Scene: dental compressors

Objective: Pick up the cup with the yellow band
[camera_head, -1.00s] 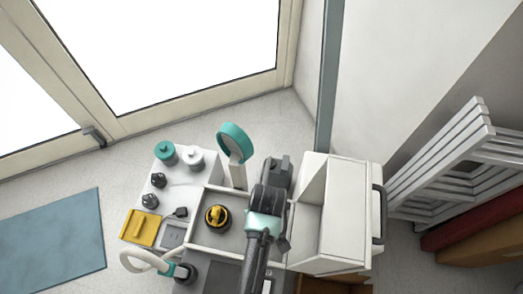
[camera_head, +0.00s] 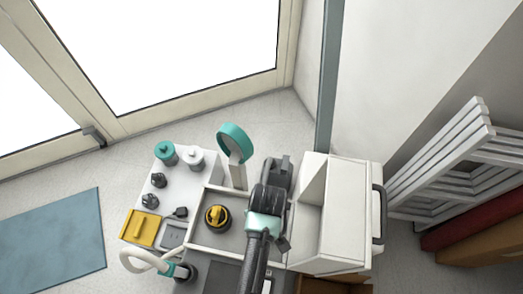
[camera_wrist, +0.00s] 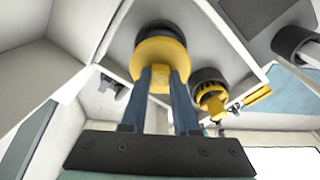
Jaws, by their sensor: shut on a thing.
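The cup with the yellow band (camera_wrist: 160,48) is in the upper middle of the wrist view, with a dark end above the wide yellow band. My gripper (camera_wrist: 163,80) is shut on it, its two blue-grey fingers reaching up to the yellow part. In the head view my gripper and wrist hang over the right part of the grey tray (camera_head: 196,243), and they hide the held cup. I cannot tell whether the cup touches the tray floor.
A second black and yellow piece (camera_head: 217,217) stands in the tray to the left; it also shows in the wrist view (camera_wrist: 211,92). A white open box (camera_head: 325,215) is close on the right. A teal ring mirror (camera_head: 234,143) stands behind. Teal and white jars (camera_head: 165,153) are back left.

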